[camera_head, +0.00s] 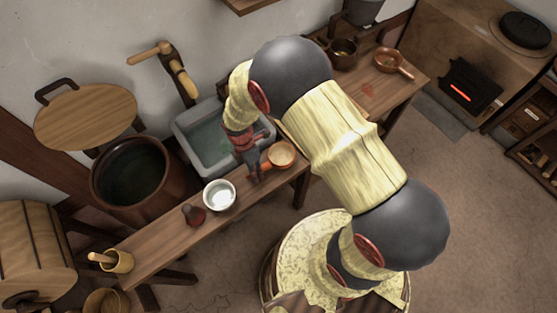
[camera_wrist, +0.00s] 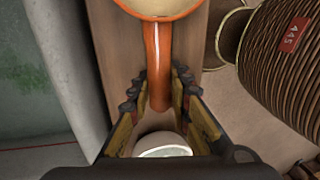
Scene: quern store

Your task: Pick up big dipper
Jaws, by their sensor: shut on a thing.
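An orange dipper with a pale cream inside (camera_head: 281,154) is at the edge of the wooden bench, beside the grey stone basin. I take it for the big dipper. In the wrist view its bowl (camera_wrist: 160,6) shows at the top, cut off by the frame, and its orange handle (camera_wrist: 158,60) runs down between my fingers. My gripper (camera_head: 254,173) is shut on this handle; it also shows in the wrist view (camera_wrist: 159,92). I cannot tell whether the dipper is lifted clear of the bench.
A white bowl (camera_head: 219,195) and a small dark red vessel (camera_head: 194,215) stand nearby on the bench (camera_head: 160,252). The stone basin (camera_head: 190,140) is behind my gripper. Another brown-orange pan (camera_head: 394,62) is at the far right end. A ribbed basket-like thing (camera_wrist: 285,60) shows right in the wrist view.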

